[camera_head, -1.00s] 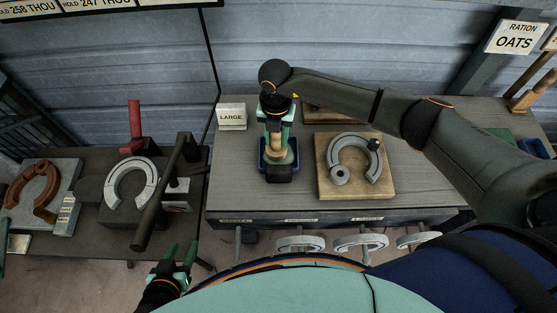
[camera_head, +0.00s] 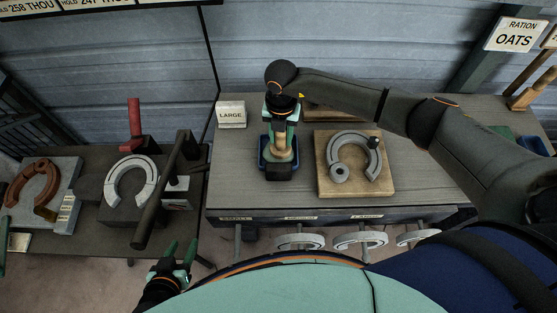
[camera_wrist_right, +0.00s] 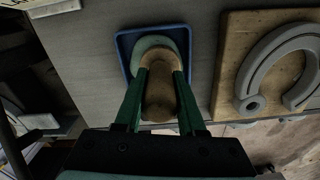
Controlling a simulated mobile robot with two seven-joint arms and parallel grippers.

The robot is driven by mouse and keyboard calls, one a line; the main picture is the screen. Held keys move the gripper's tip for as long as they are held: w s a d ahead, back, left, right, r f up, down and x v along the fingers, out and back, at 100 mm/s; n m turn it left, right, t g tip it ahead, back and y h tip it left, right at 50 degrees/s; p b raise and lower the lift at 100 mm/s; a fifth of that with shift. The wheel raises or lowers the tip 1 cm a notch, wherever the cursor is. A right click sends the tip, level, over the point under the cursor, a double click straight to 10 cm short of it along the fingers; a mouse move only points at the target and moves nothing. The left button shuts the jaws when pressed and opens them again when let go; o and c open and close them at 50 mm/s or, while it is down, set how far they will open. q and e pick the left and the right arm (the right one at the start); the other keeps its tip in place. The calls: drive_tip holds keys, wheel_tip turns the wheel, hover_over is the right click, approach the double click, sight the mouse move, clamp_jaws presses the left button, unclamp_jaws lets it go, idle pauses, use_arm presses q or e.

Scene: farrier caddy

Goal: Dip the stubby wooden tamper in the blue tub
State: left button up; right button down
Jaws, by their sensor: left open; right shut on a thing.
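The stubby wooden tamper (camera_head: 283,146) is in my right gripper (camera_head: 281,132), upright, with its wide end down at the blue tub (camera_head: 264,163). In the right wrist view, my right gripper (camera_wrist_right: 160,76) has its green fingers on either side of the tamper (camera_wrist_right: 159,95). The blue tub (camera_wrist_right: 122,48) lies below it, with a pale green surface inside. The tamper's lower end overlaps the tub opening; how deep it sits is hard to tell. My left gripper (camera_head: 180,256) is open and empty at the lower left, away from the tub.
A wooden board (camera_head: 327,186) with a grey horseshoe (camera_head: 346,152) lies right of the tub. A "LARGE" sign (camera_head: 231,114) stands behind left. Another horseshoe (camera_head: 131,188) and a dark bar (camera_head: 160,200) are on the left bench.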

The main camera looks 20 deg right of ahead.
use_arm(q)
drive_tip(key=shift+f, duration=0.1)
use_arm(e)
drive_tip(key=shift+a, duration=0.15)
use_arm(q)
drive_tip(key=shift+f+b, duration=0.35)
drive_tip(key=shift+b, duration=0.05)
use_arm(e)
drive_tip(key=shift+w+a+f, duration=0.2)
drive_tip(key=shift+a, duration=0.3)
use_arm(q)
drive_tip(key=shift+r, duration=0.1)
use_arm(e)
drive_tip(key=shift+r, duration=0.1)
wheel_tip(320, 180, up, 6)
drive_tip(key=p, duration=0.5)
use_arm(q)
wheel_tip(320, 180, up, 5)
drive_tip(key=shift+f, duration=0.1)
